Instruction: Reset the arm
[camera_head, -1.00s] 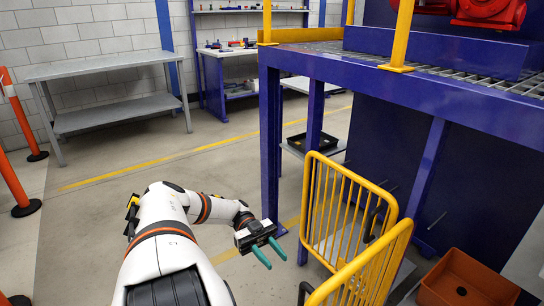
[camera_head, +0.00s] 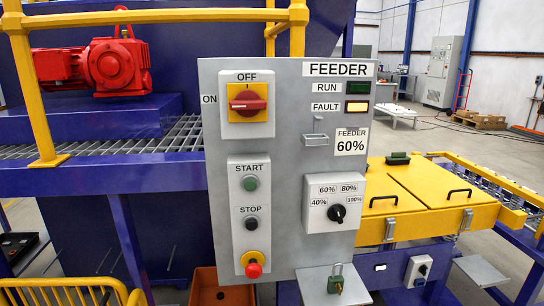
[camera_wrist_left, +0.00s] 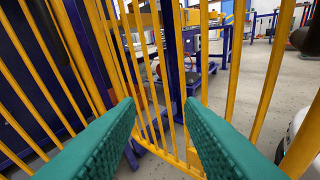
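My left gripper (camera_wrist_left: 162,108) shows in the left wrist view as two green ribbed fingers. They are spread apart with nothing between them. Yellow railing bars (camera_wrist_left: 132,75) stand in front of and around the fingers; I cannot tell whether they touch. No arm or gripper of mine shows in the head view now. My right gripper is in neither view.
A grey FEEDER panel (camera_head: 285,150) stands ahead, its red switch handle (camera_head: 247,104) horizontal and its FAULT lamp (camera_head: 357,107) lit yellow. A padlock (camera_head: 336,278) is on the small shelf below. The yellow railing (camera_head: 70,292) is at lower left. Open floor lies at far right.

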